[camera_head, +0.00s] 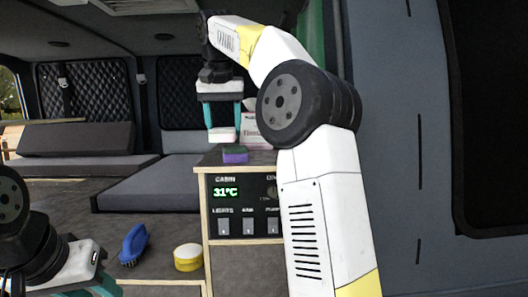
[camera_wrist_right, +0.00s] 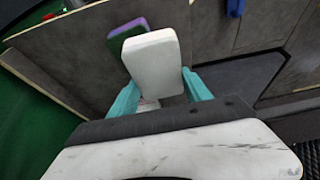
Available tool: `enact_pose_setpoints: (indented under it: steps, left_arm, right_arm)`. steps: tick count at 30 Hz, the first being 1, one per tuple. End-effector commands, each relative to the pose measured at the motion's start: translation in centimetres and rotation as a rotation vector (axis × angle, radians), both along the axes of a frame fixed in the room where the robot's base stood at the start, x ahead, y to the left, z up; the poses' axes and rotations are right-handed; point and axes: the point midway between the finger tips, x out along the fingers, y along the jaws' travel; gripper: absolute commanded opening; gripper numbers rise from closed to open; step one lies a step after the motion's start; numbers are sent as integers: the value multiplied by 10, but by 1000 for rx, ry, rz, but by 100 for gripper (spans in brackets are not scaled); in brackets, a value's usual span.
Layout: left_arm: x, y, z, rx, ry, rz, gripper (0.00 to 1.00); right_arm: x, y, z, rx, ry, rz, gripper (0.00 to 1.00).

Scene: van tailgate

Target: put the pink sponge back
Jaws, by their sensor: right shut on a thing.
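My right gripper (camera_head: 222,133) points down above the cabinet top, shut on a white-faced sponge-like block. The block (camera_head: 222,137) shows a thin reddish edge underneath in the head view. In the right wrist view the block (camera_wrist_right: 153,62) sits between the teal fingers of the right gripper (camera_wrist_right: 160,92), and only its white face shows clearly. I cannot tell whether its hidden side is pink. A purple and green sponge (camera_head: 235,155) lies on the cabinet top close below it; it also shows in the right wrist view (camera_wrist_right: 122,38). My left gripper (camera_head: 97,288) is partly cut off at the lower left.
The cabinet (camera_head: 243,196) has a control panel with a 31°C display. A white box with red print (camera_head: 254,130) stands behind the gripper. A blue brush (camera_head: 133,245) and a yellow round item with a white top (camera_head: 188,258) are on the lower surface at left.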

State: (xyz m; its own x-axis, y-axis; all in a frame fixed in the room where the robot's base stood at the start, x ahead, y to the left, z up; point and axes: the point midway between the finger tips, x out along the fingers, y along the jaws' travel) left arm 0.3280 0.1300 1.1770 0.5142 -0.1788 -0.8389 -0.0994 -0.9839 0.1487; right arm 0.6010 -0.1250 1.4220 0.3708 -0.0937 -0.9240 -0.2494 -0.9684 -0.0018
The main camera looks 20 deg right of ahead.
Motion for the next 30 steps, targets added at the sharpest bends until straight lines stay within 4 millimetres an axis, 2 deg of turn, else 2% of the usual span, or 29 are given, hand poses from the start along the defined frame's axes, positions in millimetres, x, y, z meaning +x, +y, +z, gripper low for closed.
enact_pose_setpoints:
  steps: [1, 6, 13, 23, 30]
  left_arm:
    - [0, 0, 0, 1, 1, -1, 36]
    - [0, 0, 0, 0, 1, 0, 36]
    - [0, 0, 0, 1, 1, -1, 36]
    - [0, 0, 0, 1, 1, -1, 36]
    - [0, 0, 0, 1, 1, -1, 36]
  right_arm:
    - [-3, -15, 0, -1, -1, -10, 0]
    - [-12, -60, -5, -1, -1, -12, 0]
    - [-24, -112, -10, -1, 0, -9, 0]
    - [-31, -146, -13, 0, -1, -9, 0]
    - [-31, -144, -46, 0, 1, -4, 0]
